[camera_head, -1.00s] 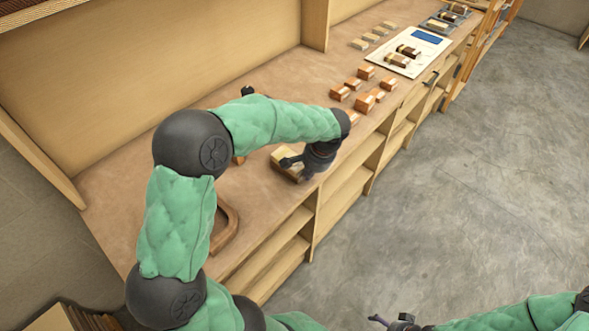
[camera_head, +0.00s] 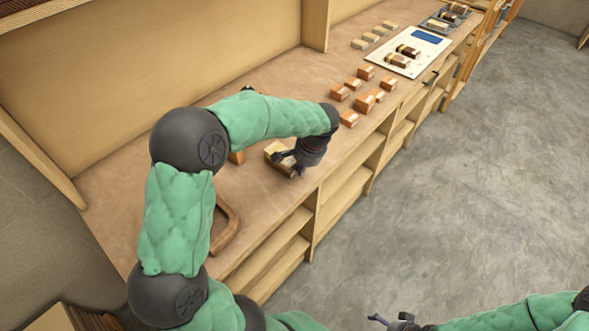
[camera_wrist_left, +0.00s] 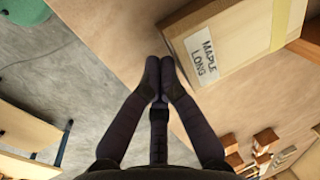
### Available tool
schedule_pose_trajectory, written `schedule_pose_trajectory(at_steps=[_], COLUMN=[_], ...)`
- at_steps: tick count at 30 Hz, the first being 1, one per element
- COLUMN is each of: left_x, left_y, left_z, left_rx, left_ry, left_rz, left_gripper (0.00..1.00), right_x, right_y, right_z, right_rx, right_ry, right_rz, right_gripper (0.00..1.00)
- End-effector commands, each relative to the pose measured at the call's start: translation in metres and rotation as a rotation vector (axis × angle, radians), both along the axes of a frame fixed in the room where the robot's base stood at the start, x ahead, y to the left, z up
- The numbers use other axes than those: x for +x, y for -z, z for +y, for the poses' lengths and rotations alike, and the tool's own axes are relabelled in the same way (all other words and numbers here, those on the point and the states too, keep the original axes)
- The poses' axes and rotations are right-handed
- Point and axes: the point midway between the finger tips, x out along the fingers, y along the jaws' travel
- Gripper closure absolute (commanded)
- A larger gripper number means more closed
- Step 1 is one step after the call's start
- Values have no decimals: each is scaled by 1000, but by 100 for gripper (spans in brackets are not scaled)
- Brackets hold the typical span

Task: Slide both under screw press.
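A pale wooden block (camera_head: 271,149) with a dark layer lies on the bench near its front edge. In the left wrist view this block (camera_wrist_left: 238,48) carries a label reading "MAPLE LONG". My left gripper (camera_head: 284,161) is at the block's front side; in the wrist view its fingertips (camera_wrist_left: 158,68) are together, beside the block with nothing between them. Whether they touch it I cannot tell. My right gripper (camera_head: 390,321) is small at the bottom edge, away from the bench. I cannot make out a screw press; my left arm covers part of the bench.
A curved wooden frame (camera_head: 226,228) lies on the bench at left. An orange wooden piece (camera_head: 237,157) shows partly behind my arm. Several orange blocks (camera_head: 364,102) stand farther right, before a white board (camera_head: 411,54). The bench's front edge drops to open shelves (camera_head: 281,252).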

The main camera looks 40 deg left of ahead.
Motion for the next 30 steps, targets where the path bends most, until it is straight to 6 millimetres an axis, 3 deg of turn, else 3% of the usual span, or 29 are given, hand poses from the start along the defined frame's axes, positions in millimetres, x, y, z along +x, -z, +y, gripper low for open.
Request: schedule_pose_trajectory(at_steps=[30], left_x=[2], left_y=[0], left_z=[31], left_rx=[0], left_ry=[-1], left_rz=[0], left_gripper=[100], right_x=[0], right_y=[-4], right_z=[0], right_rx=[0], right_ry=[0], right_rz=[0], right_gripper=[0])
